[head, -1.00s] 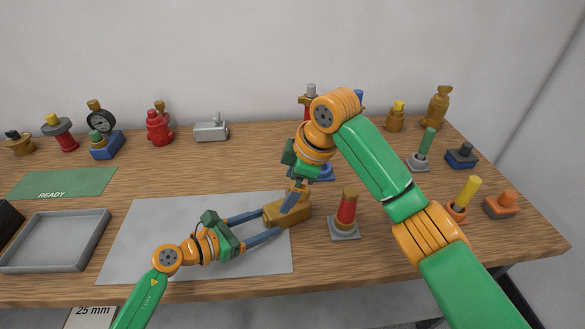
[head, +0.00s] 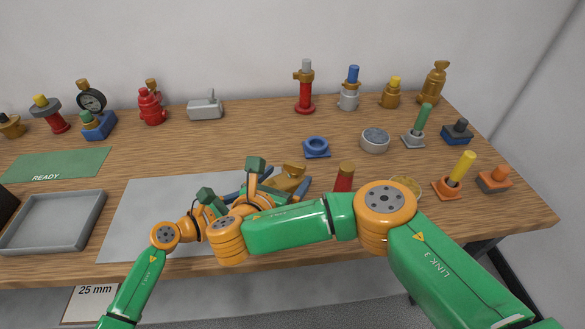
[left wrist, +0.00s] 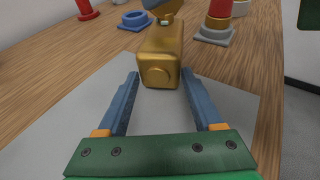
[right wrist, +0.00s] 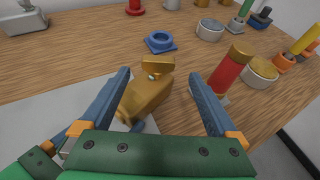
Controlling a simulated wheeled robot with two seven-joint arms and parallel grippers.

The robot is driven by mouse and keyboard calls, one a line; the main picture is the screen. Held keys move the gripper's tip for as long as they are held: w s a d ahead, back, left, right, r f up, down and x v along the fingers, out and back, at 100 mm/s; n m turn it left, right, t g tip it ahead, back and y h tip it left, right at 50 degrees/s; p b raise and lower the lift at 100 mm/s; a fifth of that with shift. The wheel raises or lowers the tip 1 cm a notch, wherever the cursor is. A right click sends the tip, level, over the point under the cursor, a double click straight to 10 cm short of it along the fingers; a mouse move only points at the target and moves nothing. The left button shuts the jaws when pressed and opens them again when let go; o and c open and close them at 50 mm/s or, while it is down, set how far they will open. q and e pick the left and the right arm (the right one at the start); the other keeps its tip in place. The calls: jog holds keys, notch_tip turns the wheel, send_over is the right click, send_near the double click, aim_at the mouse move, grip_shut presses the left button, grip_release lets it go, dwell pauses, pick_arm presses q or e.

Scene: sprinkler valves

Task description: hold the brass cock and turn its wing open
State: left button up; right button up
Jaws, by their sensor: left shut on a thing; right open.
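The brass cock (head: 287,186) lies at the right end of the grey mat, a block-like body with a small wing (head: 294,169) on its far end. In the right wrist view the wing (right wrist: 157,66) sits at an angle across the body (right wrist: 148,98). My left gripper (left wrist: 160,73) is shut on the near end of the body, a finger on each side. My right gripper (right wrist: 160,74) is open, its fingers apart on either side of the cock and clear of the wing. In the head view my right arm hides part of the cock and both grippers.
A red post with a brass cap (head: 344,178) stands close right of the cock. A blue ring (head: 317,147) lies behind it. Several valves line the back. A grey tray (head: 52,222) and green READY mat (head: 55,165) are left. The grey mat's left part (head: 150,200) is bare.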

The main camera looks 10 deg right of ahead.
aim_at(297, 168)
jog(key=x, duration=0.4)
jog(key=shift+w+d, duration=0.15)
jog(key=shift+w, duration=0.15)
jog(key=c, duration=1.4)
jog(key=shift+d+n+y, duration=0.1)
jog(key=shift+n+y, duration=0.2)
pick_arm(q)
jog(key=shift+a, duration=0.1)
pick_arm(e)
jog(key=n+y, duration=0.1)
jog(key=n+t+y, duration=0.1)
jog(key=n+y, duration=0.2)
jog(key=y, duration=0.1)
jog(key=shift+d+n+t, duration=0.3)
jog(key=shift+d, duration=0.1)
jog(key=shift+d+n+g+y, duration=0.15)
jog(key=shift+n+g+y, duration=0.25)
jog(key=shift+n+y, duration=2)
jog(key=shift+y, duration=0.4)
jog(key=shift+s, duration=0.1)
jog(key=o, duration=1.4)
